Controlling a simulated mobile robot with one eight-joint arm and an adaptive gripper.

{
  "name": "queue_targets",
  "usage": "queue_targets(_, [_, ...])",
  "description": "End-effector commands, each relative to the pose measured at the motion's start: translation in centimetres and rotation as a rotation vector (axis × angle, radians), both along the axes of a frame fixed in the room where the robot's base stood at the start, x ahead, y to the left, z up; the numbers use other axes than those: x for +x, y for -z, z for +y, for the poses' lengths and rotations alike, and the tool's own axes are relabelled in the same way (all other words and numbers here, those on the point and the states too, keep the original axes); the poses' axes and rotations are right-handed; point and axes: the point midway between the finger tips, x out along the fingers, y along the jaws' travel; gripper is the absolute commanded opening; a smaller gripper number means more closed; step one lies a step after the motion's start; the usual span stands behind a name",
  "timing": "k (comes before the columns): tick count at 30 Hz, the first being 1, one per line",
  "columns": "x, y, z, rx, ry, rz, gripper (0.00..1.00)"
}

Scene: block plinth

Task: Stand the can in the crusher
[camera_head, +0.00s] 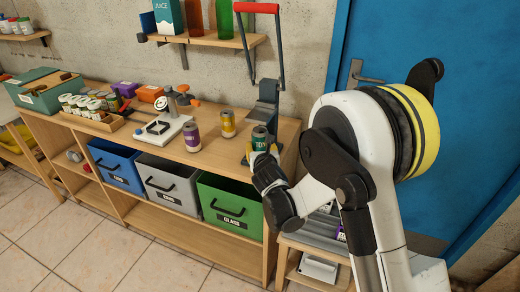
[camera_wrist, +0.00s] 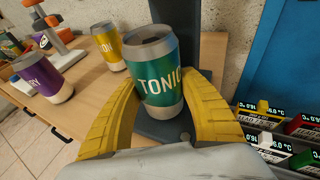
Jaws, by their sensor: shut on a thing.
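The teal can labelled TONIC (camera_wrist: 160,72) stands roughly upright between the two yellow fingers of my gripper (camera_wrist: 166,88), which is shut on it. It also shows in the head view (camera_head: 260,136), at the right end of the bench. The can crusher (camera_head: 267,92) is dark grey with a raised red handle (camera_head: 256,8). In the wrist view the can is in front of the crusher's column (camera_wrist: 207,42) and over its dark base (camera_wrist: 163,130). I cannot tell whether the can's bottom touches the base; the fingers hide part of it.
A purple can (camera_head: 192,138) and a yellow can (camera_head: 228,124) stand on the bench left of the crusher. A scale (camera_head: 163,130) and a wooden tray of small jars (camera_head: 98,122) are further left. Blue, grey and green bins sit below; a blue door (camera_head: 445,60) is at right.

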Motion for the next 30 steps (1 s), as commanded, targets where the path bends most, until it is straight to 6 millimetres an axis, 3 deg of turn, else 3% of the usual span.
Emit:
queue_targets(7, [0.0, 0.4, 0.0, 0.000, 0.000, 0.000, 0.34])
queue_targets(8, [0.0, 0.2, 0.0, 0.000, 0.000, 0.000, 0.57])
queue_targets(9, [0.0, 0.2, 0.0, 0.000, 0.000, 0.000, 0.69])
queue_targets(21, [-0.1, -0.4, 0.0, 0.000, 0.000, 0.000, 0.69])
queue_targets(30, [-6.0, -2.3, -0.8, -0.001, -0.001, 0.000, 0.69])
